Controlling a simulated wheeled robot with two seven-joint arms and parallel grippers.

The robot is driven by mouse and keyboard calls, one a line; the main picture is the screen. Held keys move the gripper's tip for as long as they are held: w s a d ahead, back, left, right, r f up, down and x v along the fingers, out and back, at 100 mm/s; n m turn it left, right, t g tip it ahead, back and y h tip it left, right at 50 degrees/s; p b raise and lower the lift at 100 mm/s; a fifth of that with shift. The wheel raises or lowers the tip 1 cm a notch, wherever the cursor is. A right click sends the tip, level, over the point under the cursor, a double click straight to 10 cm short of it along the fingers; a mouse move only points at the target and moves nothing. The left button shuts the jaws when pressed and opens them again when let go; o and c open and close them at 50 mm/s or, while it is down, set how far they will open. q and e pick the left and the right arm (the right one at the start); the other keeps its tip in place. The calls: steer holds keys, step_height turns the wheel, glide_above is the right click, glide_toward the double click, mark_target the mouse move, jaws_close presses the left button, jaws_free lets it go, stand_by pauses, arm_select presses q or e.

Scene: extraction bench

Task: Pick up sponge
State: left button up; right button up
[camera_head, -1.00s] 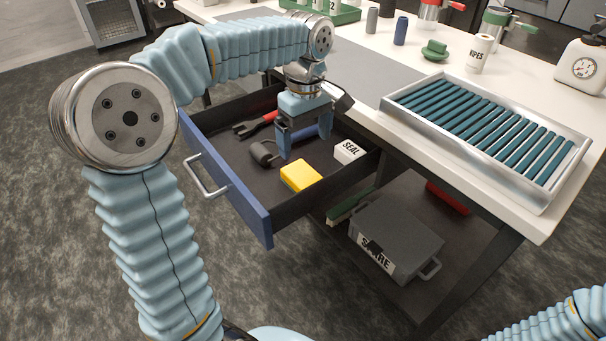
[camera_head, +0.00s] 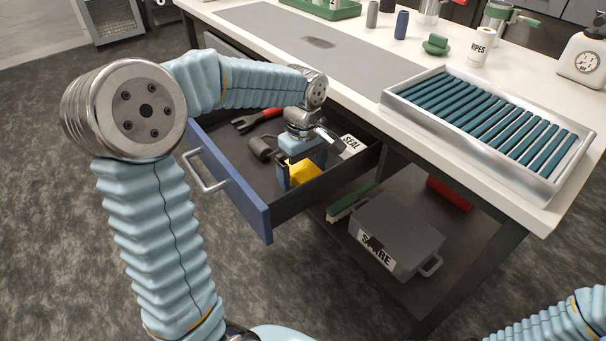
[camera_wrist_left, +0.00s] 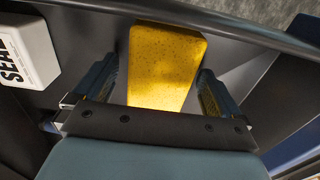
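The yellow sponge (camera_wrist_left: 165,62) lies on the floor of the open blue-fronted drawer (camera_head: 233,187). In the head view the sponge (camera_head: 304,171) is partly hidden by my left gripper (camera_head: 299,178), which points down into the drawer over it. In the left wrist view the gripper (camera_wrist_left: 160,80) is open, with one finger on each side of the sponge and a gap visible beside it. My right gripper is out of view; only part of my right arm shows at the lower right.
Beside the sponge is a white SEAL box (camera_head: 350,146); a dark roll (camera_head: 261,149) and a red-handled tool (camera_head: 258,120) lie further left. The drawer walls are close around the gripper. A metal tray (camera_head: 490,125) of teal rods sits on the bench.

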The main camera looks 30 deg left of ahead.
arm_select(q)
steer(key=c, duration=1)
steer(key=shift+r, duration=0.15)
